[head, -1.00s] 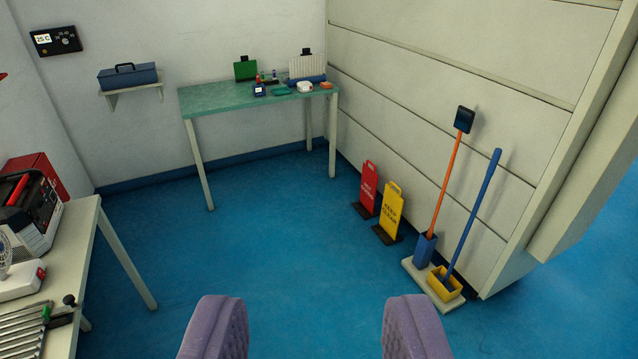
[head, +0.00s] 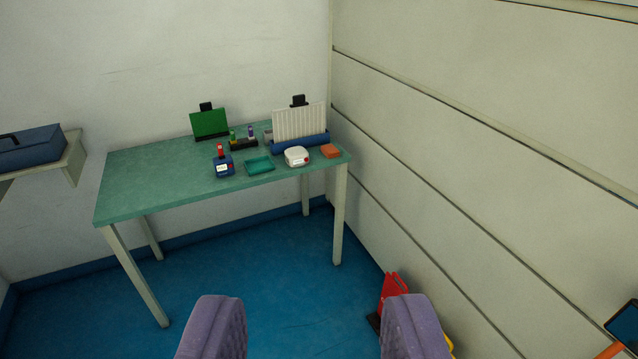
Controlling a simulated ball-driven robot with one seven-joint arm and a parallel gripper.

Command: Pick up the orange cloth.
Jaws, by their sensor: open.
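The orange cloth (head: 331,151) is a small flat folded block. It lies on the green-topped table (head: 140,181), near its right front corner. My gripper (head: 314,325) shows at the bottom of the view as two purple padded fingers set wide apart. It is open and empty, with blue floor between the fingers. It is well short of the table and touches nothing there.
Left of the cloth are a white round device (head: 297,156), a teal tray (head: 259,165) and a dark blue device (head: 223,165). A blue roll (head: 300,143) lies behind. A panelled wall (head: 450,130) rises at right. A red sign (head: 393,289) stands low near my right finger.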

